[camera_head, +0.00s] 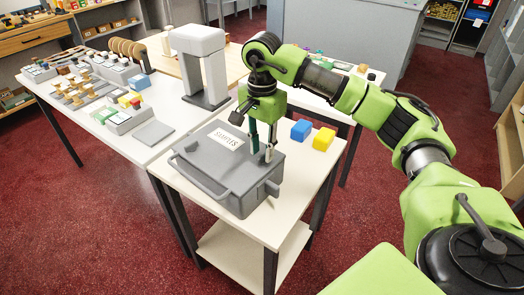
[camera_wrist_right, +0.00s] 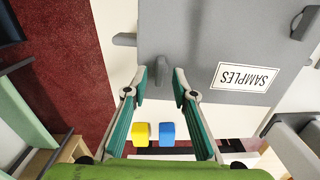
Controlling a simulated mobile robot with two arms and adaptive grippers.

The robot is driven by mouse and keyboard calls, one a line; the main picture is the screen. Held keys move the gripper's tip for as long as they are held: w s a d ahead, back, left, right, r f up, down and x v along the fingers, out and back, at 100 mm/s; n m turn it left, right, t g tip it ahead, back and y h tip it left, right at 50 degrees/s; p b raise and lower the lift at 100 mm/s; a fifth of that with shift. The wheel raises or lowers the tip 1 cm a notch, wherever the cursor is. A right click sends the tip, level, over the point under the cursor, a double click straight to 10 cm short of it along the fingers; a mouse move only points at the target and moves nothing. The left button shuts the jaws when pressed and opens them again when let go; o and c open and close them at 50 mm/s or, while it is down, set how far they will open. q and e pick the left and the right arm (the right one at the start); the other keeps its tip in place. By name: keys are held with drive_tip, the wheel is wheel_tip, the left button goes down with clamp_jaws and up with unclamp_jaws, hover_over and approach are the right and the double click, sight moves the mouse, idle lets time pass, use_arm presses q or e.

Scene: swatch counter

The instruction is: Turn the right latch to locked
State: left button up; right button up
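A grey case (camera_head: 205,168) with a white SAMPLES label (camera_head: 226,138) stands shut on a small white table. It also fills the upper right of the right wrist view (camera_wrist_right: 220,45). My right gripper (camera_head: 261,150) points down at the right part of its lid. In the wrist view the fingertips of this gripper (camera_wrist_right: 160,80) stand apart, one on each side of a short upright grey tab, the right latch (camera_wrist_right: 161,70). Whether they touch it is hard to tell. Another latch (camera_wrist_right: 297,22) shows at the upper right. My left gripper is out of view.
A blue block (camera_head: 301,130) and a yellow block (camera_head: 323,139) lie behind the case. A carry handle (camera_head: 203,180) sticks out at its front. A long counter (camera_head: 150,150) with swatches and a grey stand (camera_head: 203,65) is at the left.

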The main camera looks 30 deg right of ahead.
sight(262, 155)
wheel_tip(262, 155, up, 11)
idle(0.3)
drive_tip(key=shift+f, duration=0.15)
idle(0.4)
